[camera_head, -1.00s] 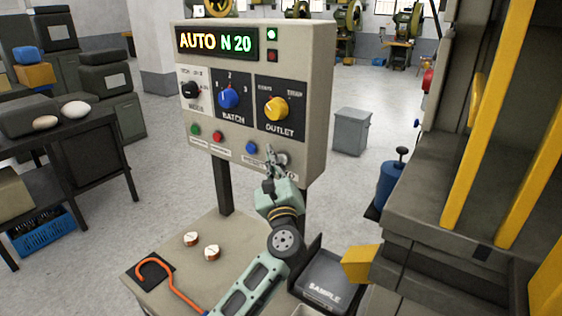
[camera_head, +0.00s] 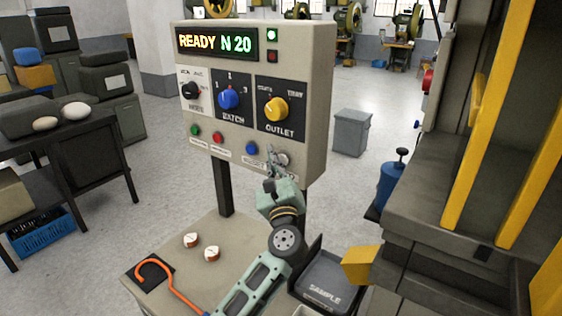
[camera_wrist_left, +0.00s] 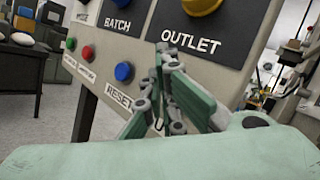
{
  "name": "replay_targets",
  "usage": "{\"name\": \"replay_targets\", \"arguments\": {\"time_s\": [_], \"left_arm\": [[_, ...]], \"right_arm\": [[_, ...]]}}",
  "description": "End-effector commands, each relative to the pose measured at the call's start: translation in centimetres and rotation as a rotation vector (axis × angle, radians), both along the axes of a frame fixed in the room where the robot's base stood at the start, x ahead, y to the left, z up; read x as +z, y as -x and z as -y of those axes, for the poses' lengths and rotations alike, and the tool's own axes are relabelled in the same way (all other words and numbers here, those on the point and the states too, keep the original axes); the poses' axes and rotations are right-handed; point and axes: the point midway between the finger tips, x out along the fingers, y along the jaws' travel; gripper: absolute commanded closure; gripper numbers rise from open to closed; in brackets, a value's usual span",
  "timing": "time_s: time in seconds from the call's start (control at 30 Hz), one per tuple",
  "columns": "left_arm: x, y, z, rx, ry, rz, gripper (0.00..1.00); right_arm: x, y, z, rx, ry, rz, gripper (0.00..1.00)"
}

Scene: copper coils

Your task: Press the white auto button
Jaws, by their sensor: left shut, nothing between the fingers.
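The control panel (camera_head: 312,110) stands upright with a lit display (camera_head: 217,43) reading "READY N 20". A pale round button (camera_head: 284,158), the white auto button, sits at the right end of its bottom row. My left gripper (camera_head: 272,156) is shut and empty, its tips right at the panel face just left of that button. The fingers partly cover the button and its label, and I cannot tell whether they touch. In the left wrist view the shut fingers (camera_wrist_left: 170,62) point at the panel below "OUTLET", and the auto button is hidden. My right gripper is not in view.
Green (camera_head: 195,131), red (camera_head: 218,137) and blue (camera_head: 252,148) buttons share the bottom row. Blue (camera_head: 229,98) and yellow (camera_head: 276,108) knobs sit above. Below are the bench (camera_head: 222,226), a black SAMPLE tray (camera_head: 330,282) and an orange hook (camera_head: 165,272). A yellow-barred machine (camera_head: 455,235) stands right.

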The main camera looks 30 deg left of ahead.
Motion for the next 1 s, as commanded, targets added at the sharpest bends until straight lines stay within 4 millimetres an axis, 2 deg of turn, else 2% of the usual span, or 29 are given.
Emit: {"name": "replay_targets", "arguments": {"time_s": [0.27,0.67,1.0], "left_arm": [[0.0,1.5,-0.1,0.000,0.001,-0.001,1.00],[-0.1,1.9,-0.1,-0.001,0.001,-0.002,1.00],[-0.1,5.2,-0.4,-0.002,0.002,-0.002,1.00]], "right_arm": [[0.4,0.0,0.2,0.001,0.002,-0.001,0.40],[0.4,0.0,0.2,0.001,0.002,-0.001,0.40],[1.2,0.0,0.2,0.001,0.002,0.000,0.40]]}}
